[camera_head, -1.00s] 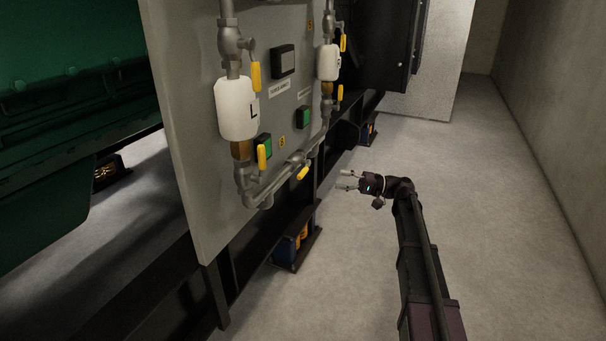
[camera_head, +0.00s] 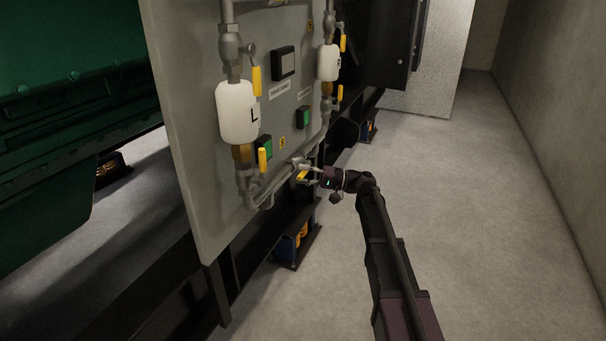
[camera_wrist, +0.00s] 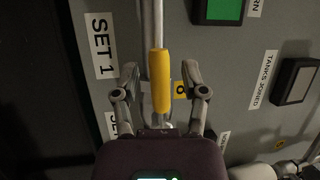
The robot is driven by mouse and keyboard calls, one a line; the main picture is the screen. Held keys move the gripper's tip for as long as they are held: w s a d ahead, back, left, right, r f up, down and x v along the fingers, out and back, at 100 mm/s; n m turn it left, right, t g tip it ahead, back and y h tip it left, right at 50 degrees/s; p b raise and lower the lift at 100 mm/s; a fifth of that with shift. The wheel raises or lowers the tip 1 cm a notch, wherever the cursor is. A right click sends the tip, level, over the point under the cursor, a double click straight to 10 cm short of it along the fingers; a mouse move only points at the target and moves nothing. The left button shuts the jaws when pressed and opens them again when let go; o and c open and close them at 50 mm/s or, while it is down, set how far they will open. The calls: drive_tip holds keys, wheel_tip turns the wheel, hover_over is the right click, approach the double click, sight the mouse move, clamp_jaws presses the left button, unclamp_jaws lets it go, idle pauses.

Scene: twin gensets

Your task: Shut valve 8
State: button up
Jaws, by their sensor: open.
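A yellow valve handle (camera_wrist: 160,80) stands in the middle of the wrist view, in line with the grey pipe (camera_wrist: 151,20). A small yellow tag (camera_wrist: 181,90) beside it is partly hidden by a finger; its digit looks like 8 but is not fully clear. My gripper (camera_wrist: 159,68) is open, with one finger on each side of the handle and visible gaps to it. In the head view my gripper (camera_head: 311,173) is at the lower pipe run, at the yellow handle (camera_head: 302,176), which it partly covers.
The grey panel (camera_head: 195,150) carries white tanks L (camera_head: 237,111) and R (camera_head: 328,62), other yellow handles (camera_head: 256,81), and green (camera_head: 264,147) and dark buttons (camera_head: 283,63). A black frame (camera_head: 270,228) lies below. The floor to the right (camera_head: 470,220) is clear.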

clamp_jaws()
drive_tip(key=shift+s+a, duration=0.1)
drive_tip(key=shift+a, duration=0.2)
idle(0.3)
